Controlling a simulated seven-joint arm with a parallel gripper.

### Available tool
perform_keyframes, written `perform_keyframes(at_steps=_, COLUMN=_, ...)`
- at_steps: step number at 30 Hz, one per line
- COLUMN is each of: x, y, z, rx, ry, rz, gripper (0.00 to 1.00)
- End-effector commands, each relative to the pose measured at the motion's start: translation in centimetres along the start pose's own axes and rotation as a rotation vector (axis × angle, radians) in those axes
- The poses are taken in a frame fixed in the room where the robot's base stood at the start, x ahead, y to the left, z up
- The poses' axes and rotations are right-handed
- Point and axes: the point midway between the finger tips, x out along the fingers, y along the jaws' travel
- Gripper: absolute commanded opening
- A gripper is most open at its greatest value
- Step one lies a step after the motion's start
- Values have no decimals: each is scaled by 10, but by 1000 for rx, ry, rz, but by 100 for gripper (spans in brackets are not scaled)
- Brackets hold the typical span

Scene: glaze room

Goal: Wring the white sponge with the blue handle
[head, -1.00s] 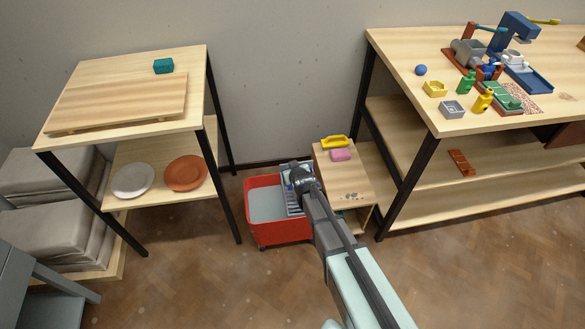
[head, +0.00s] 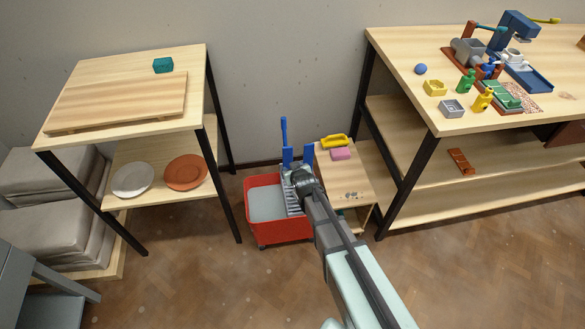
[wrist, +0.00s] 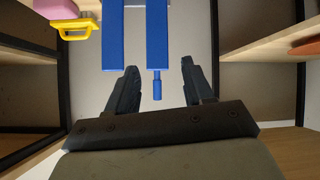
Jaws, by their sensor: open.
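The blue handle (head: 284,131) stands upright at the back of the red bucket (head: 280,231), above two blue bars (head: 287,157). In the wrist view two wide blue bars (wrist: 113,35) hang from the top edge, and a thin blue rod end (wrist: 157,89) shows between my fingers. My gripper (wrist: 160,73) is open, with a dark finger on each side of the rod and a gap to both. I cannot make out a white sponge. In the head view my wrist covers part of the grey slatted wringer (head: 292,202) and hides the fingertips.
A small wooden cart (head: 343,180) with a pink block (head: 341,154) and a yellow handled thing (head: 334,141) stands close right of the bucket. A shelf table (head: 110,70) is at left, and a workbench (head: 415,85) at right. The floor in front is clear.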

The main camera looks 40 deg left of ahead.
Motion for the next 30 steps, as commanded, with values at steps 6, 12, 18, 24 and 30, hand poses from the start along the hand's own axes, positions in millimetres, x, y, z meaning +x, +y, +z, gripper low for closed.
perform_keyframes(at_steps=6, x=-46, y=0, z=2, rx=0, ry=0, rz=0, gripper=52)
perform_keyframes(at_steps=12, x=-85, y=0, z=1, rx=0, ry=1, rz=0, gripper=52)
perform_keyframes(at_steps=18, x=-106, y=0, z=1, rx=0, ry=-1, rz=0, gripper=52)
perform_keyframes(at_steps=24, x=-108, y=0, z=0, rx=0, ry=-1, rz=0, gripper=52)
perform_keyframes(at_steps=30, x=-108, y=1, z=0, rx=1, ry=-1, rz=1, gripper=52)
